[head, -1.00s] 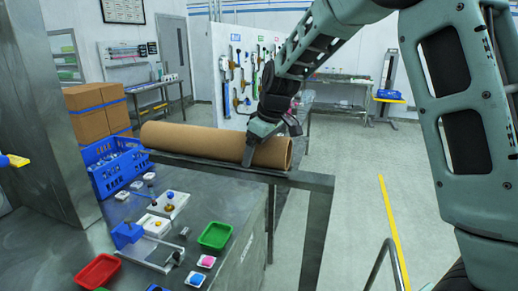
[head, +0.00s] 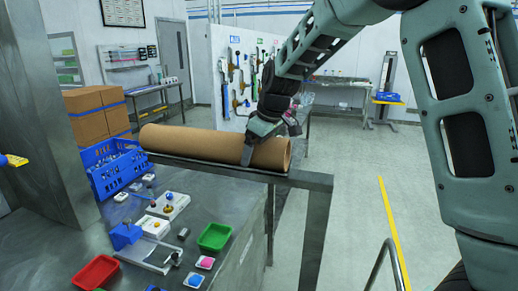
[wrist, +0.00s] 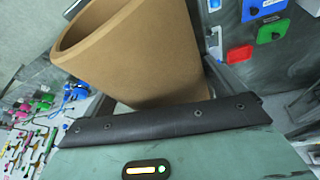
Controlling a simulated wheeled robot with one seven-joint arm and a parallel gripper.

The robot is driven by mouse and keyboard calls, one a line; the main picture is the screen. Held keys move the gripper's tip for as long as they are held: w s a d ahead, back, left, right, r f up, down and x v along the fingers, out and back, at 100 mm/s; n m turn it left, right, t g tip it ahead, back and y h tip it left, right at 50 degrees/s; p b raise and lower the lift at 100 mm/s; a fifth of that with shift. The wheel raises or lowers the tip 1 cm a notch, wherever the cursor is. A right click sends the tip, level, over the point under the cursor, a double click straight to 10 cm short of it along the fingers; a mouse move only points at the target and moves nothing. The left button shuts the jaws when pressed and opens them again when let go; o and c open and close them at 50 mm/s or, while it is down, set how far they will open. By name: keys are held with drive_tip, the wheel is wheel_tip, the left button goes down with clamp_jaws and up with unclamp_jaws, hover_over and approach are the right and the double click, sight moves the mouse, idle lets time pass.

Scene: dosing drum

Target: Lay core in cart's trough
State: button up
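The core, a long brown cardboard tube (head: 200,143), lies sideways along a grey metal ledge (head: 308,181), its hollow end facing right. My gripper (head: 262,143) is over the right part of the tube. One finger reaches down the tube's near side; the other finger is mostly hidden behind it. I cannot tell whether the fingers press on it. I cannot make out the cart's trough in any view.
A blue crate (head: 115,178) stands left of the tube. A red tray (head: 96,272), a green tray (head: 214,237) and small parts lie on the metal table (head: 55,240). Open floor (head: 350,190) lies to the right, with a yellow line (head: 393,235) and a metal rail (head: 379,262).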

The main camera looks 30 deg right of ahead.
drive_tip(key=shift+s+a+f, duration=0.1)
drive_tip(key=shift+s+f, duration=0.1)
drive_tip(key=shift+f, duration=0.35)
drive_tip(key=shift+s+f, duration=0.2)
drive_tip(key=shift+f, duration=0.35)
drive_tip(key=shift+w+r+p, duration=0.1)
drive_tip(key=shift+r+p, duration=0.55)
drive_tip(key=shift+p, duration=0.05)
drive_tip(key=shift+r+b, duration=0.3)
drive_tip(key=shift+b, duration=0.15)
drive_tip(key=v, duration=0.4)
drive_tip(key=b+v, duration=0.1)
drive_tip(key=v, duration=0.2)
drive_tip(key=b+v, duration=0.1)
drive_tip(key=v, duration=0.3)
drive_tip(key=shift+w+r, duration=0.3)
drive_tip(key=shift+r, duration=0.1)
